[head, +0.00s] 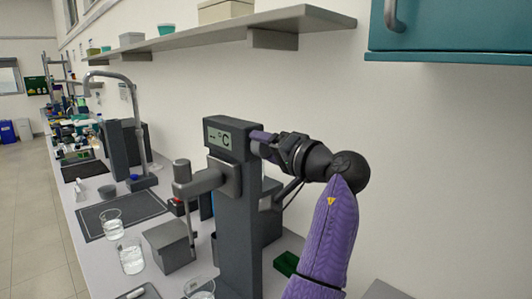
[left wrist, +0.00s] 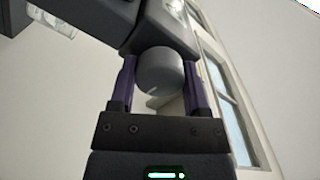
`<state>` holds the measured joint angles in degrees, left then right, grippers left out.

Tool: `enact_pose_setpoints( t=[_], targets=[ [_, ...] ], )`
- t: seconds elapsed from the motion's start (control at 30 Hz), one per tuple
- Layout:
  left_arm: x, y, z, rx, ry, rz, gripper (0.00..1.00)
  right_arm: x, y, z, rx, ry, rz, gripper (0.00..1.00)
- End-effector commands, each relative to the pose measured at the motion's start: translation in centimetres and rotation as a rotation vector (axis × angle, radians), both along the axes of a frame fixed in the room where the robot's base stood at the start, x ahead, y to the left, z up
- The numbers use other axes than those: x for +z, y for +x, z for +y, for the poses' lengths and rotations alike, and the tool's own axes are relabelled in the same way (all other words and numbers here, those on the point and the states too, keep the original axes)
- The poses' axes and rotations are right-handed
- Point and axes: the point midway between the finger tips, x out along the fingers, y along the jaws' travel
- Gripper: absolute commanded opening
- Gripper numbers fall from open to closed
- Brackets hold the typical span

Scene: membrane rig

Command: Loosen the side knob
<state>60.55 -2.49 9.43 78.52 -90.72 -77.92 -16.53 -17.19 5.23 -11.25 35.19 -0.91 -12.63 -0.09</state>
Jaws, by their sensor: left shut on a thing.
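The dark grey rig column (head: 238,235) stands on the bench, with a °C display (head: 219,138) near its top. The side knob is a round grey knob (left wrist: 160,72) at the column's upper right side, and the left wrist view shows it between my fingers. In the head view, my fingers largely hide it. My left gripper (head: 262,143) has a purple finger on each side of the knob and is shut on it. My right gripper is in neither view.
A grey side arm (head: 203,182) with an upright cylinder sticks out left of the column. A grey block (head: 168,246) and glass beakers (head: 131,256) stand in front. A wall shelf (head: 210,36) runs above, and a teal cabinet (head: 455,28) hangs at upper right.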

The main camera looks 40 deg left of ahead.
Motion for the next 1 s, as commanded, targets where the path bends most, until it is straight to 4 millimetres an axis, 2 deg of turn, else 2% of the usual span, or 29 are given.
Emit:
enact_pose_setpoints(
  t=[0.67,0.7,0.87,1.0],
  targets=[
    [-0.28,0.03,0.01,0.001,-0.011,-0.056,0.02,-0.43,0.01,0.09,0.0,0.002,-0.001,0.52],
    [-0.28,0.03,0.01,0.001,-0.011,-0.056,0.63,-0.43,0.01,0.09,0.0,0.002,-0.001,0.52],
    [-0.2,0.02,0.0,0.001,-0.009,-0.056,0.96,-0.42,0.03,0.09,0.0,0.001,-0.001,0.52],
    [-0.13,0.01,0.0,0.001,-0.008,-0.057,0.96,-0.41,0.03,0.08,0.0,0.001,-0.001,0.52]
  ],
)
